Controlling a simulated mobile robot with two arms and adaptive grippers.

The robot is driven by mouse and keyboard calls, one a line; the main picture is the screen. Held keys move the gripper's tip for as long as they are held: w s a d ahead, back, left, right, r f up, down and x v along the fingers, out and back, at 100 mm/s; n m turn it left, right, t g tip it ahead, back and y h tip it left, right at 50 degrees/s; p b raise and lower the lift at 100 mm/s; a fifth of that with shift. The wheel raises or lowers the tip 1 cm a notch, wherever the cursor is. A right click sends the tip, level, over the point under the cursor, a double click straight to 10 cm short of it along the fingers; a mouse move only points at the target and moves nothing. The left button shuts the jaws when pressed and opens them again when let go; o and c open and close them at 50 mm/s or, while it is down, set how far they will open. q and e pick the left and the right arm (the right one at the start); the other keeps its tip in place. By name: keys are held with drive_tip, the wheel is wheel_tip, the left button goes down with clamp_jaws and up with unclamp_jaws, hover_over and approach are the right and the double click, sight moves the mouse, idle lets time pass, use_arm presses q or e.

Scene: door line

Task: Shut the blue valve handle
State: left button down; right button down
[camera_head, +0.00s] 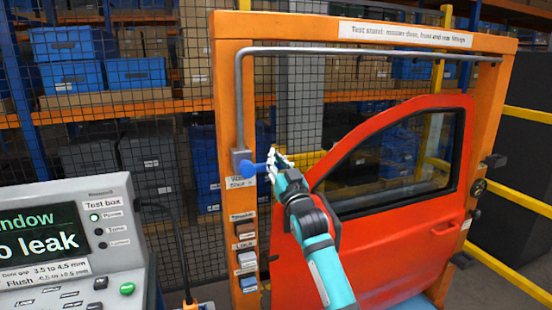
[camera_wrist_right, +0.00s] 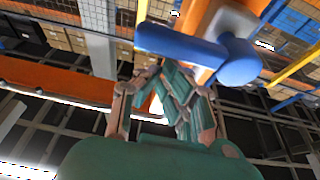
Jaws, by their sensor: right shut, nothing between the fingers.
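The blue valve handle (camera_head: 259,168) is on the left post of the orange test stand, at the lower end of a grey pipe. Its lever points to the right, roughly level, across the pipe's line. My right gripper (camera_head: 277,158) is shut and empty, just right of the lever's free end. In the right wrist view the blue handle (camera_wrist_right: 185,47) lies across, just beyond the fingertips (camera_wrist_right: 168,75), with its round hub to the right. I cannot tell whether the fingers touch it. My left gripper is not in view.
A red car door (camera_head: 390,245) hangs in the stand (camera_head: 228,120), right of my right arm. A test box (camera_head: 70,245) with a screen reading "o leak" stands at the lower left. Wire mesh and shelves with blue bins (camera_head: 135,73) are behind. Yellow rails are at the right.

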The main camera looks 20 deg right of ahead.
drive_tip(key=s+b, duration=0.2)
drive_tip(key=s, duration=0.8)
drive_tip(key=w+f+g+b, duration=0.1)
drive_tip(key=w+f+g, duration=0.15)
drive_tip(key=f, duration=1.15)
drive_tip(key=w+f+g+b, duration=0.1)
drive_tip(key=f+g+b, duration=0.15)
drive_tip(key=f, duration=1.15)
drive_tip(key=s+a+f+n+g+b, duration=0.1)
drive_tip(key=s+f+g, duration=0.3)
drive_tip(key=f, duration=1.1)
drive_tip(key=s+f+g, duration=0.2)
drive_tip(key=s+f, duration=0.4)
drive_tip(key=f, duration=1)
drive_tip(key=s+f+g+b, duration=0.2)
drive_tip(key=s+f+g, duration=0.3)
drive_tip(key=s+f, duration=1.8)
drive_tip(key=s+f+g+b, duration=0.1)
drive_tip(key=s+f, duration=0.4)
drive_tip(key=s, duration=0.9)
drive_tip(key=s+f+n+g+b, duration=0.1)
drive_tip(key=s+f+g, duration=0.3)
drive_tip(key=s, duration=1.1)
wheel_tip(320, 180, down, 2)
drive_tip(key=shift+d+f, duration=0.1)
drive_tip(key=shift+d, duration=0.2)
